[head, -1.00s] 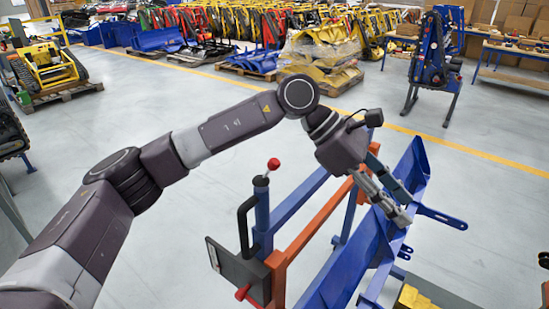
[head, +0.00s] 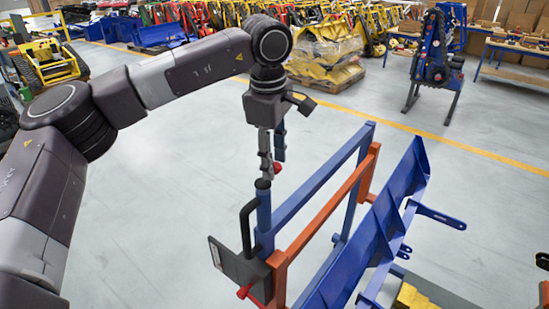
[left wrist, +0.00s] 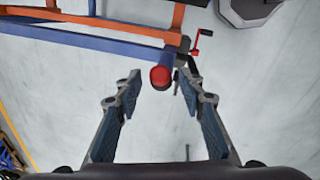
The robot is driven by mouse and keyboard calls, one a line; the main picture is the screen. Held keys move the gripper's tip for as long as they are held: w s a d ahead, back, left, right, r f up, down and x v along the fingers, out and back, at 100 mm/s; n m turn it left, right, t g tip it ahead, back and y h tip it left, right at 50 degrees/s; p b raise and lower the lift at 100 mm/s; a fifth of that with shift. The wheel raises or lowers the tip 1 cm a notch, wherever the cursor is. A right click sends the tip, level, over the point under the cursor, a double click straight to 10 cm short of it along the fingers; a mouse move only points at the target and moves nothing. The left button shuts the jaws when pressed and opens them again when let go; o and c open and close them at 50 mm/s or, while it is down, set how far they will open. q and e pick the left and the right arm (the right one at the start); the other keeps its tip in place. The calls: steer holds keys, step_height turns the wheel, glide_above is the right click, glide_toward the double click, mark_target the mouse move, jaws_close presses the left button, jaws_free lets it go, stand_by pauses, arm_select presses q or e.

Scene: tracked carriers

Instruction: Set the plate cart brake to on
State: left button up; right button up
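The plate cart has a blue and orange frame (head: 322,205) and stands in the lower middle of the head view. A red knob (head: 278,168) tops its blue corner post (head: 264,210); finger and knob overlap there. In the left wrist view the red knob (left wrist: 161,77) lies between the fingertips in the picture, with floor showing on both sides. My left gripper (head: 272,158) points down over the post, open and empty. A small red crank handle (head: 243,292) sits low on the cart, also in the left wrist view (left wrist: 198,42). Which one is the brake is not marked.
A black bent handle (head: 246,225) and a dark panel (head: 236,262) are beside the post. A long blue plate (head: 372,240) leans along the cart's right side. The floor left of the cart is clear.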

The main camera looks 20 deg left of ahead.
arm_select(q)
steer(key=shift+f, duration=0.6)
steer(key=shift+d, duration=0.1)
steer(key=shift+c, duration=0.2)
jaws_close()
